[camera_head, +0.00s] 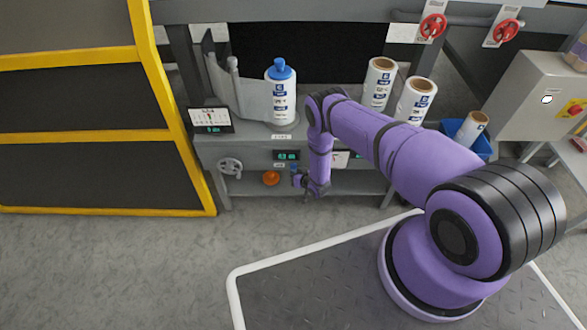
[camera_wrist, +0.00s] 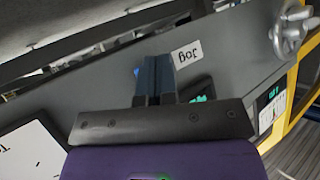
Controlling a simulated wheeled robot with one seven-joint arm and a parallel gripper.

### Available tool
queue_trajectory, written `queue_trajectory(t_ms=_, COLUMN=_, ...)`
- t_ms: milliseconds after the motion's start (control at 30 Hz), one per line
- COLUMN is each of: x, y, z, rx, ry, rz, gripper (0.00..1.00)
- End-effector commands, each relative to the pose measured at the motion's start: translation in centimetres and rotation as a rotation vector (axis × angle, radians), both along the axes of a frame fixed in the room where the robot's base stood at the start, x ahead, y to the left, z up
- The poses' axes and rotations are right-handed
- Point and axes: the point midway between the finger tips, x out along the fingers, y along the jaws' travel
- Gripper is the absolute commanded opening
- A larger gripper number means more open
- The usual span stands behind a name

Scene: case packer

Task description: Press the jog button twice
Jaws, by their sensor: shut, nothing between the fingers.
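The white "Jog" label (camera_wrist: 186,56) is on the grey machine front, beside my fingertips in the wrist view. A small bright blue spot (camera_wrist: 136,71) shows at the other side of the fingers and looks like the edge of the jog button, mostly hidden behind them. My gripper (camera_wrist: 157,62) is shut and empty, its fingers pointing at the panel. I cannot tell whether the fingertips touch the button.
A handwheel (camera_head: 230,166) and a green-lit display (camera_head: 286,155) are on the panel. A blue-capped bottle (camera_head: 282,97) and label rolls (camera_head: 379,84) stand on the machine top. A yellow-framed guard (camera_head: 170,100) stands at left.

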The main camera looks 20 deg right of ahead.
Motion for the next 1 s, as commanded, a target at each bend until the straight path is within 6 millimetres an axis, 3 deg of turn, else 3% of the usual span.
queue_trajectory(t_ms=1000, x=0.92, y=-0.26, z=0.03, rx=0.001, ry=-0.001, rz=0.001, gripper=0.0)
